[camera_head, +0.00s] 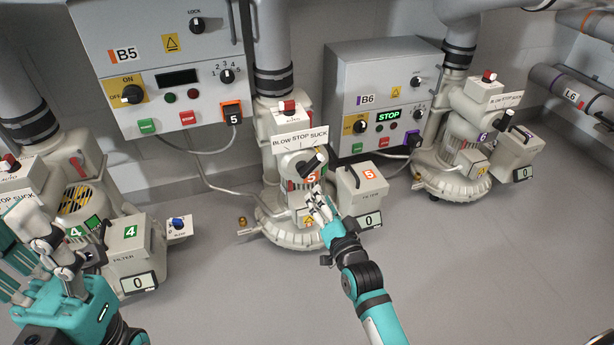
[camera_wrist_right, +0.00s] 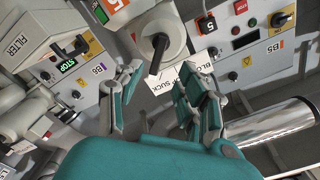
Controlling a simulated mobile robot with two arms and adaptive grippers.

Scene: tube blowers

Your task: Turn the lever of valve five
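Valve five is the cream blower unit at the middle, with an orange 5 on its valve knob (camera_head: 306,168). Its black lever (camera_head: 313,161) points up and right, toward the SUCK side of the BLOW STOP SUCK sign (camera_head: 300,139). My right gripper (camera_head: 320,203) is just below the knob. In the right wrist view the fingers of that gripper (camera_wrist_right: 160,78) are spread, and the black lever (camera_wrist_right: 157,56) shows ahead of the gap, with no visible contact. My left gripper (camera_head: 40,250) is at the lower left by unit four, fingers apart and empty.
Control box B5 (camera_head: 160,60) hangs behind at the upper left, and box B6 (camera_head: 385,80) to the right of unit five. A grey filter box (camera_head: 362,193) stands close right of the knob. Unit six (camera_head: 470,150) is farther right.

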